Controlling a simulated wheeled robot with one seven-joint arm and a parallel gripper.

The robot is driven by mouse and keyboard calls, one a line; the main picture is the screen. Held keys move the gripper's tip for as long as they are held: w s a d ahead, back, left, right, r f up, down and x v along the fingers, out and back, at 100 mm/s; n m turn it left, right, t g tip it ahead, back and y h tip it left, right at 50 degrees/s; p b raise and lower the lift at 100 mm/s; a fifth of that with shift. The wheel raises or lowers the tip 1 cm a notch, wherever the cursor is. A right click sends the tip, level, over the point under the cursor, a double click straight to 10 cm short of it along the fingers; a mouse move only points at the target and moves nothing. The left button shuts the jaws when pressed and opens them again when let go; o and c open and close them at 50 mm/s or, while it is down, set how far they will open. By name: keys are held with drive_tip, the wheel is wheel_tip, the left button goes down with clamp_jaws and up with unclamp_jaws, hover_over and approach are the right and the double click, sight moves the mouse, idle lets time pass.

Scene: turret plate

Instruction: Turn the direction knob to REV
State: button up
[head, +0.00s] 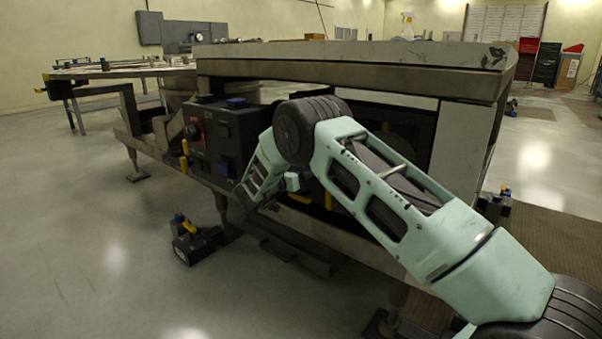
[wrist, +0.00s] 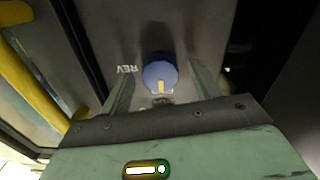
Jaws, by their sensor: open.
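In the wrist view the blue direction knob (wrist: 160,73) sits on a grey panel face. Its pale pointer mark is toward the bottom of the picture. The printed word REV (wrist: 127,69) is to the left of the knob. Another label below the knob is partly hidden by my gripper. My gripper (wrist: 162,78) is open, with one finger on each side of the knob and visible gaps between. I cannot tell how deep the fingertips reach along it. In the head view the dark control box (head: 205,139) is partly behind my arm, and my gripper's fingers cannot be made out.
A yellow rail (wrist: 26,65) runs along the left in the wrist view. In the head view a heavy plate-topped bench (head: 350,72) stands above and behind the control box. A dark device (head: 192,243) lies on the floor in front. The floor at left is clear.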

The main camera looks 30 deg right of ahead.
drive_tip(key=c, duration=1)
drive_tip(key=m+p, duration=0.1)
drive_tip(key=m, duration=0.2)
drive_tip(key=shift+m, duration=0.4)
drive_tip(key=m, duration=0.9)
drive_tip(key=shift+f+m+b, duration=0.1)
drive_tip(key=shift+m+b, duration=0.2)
drive_tip(key=shift+m, duration=0.1)
drive_tip(key=shift+a+m+b, duration=0.1)
drive_tip(key=shift+m+b, duration=0.5)
drive_tip(key=shift+m, duration=1.4)
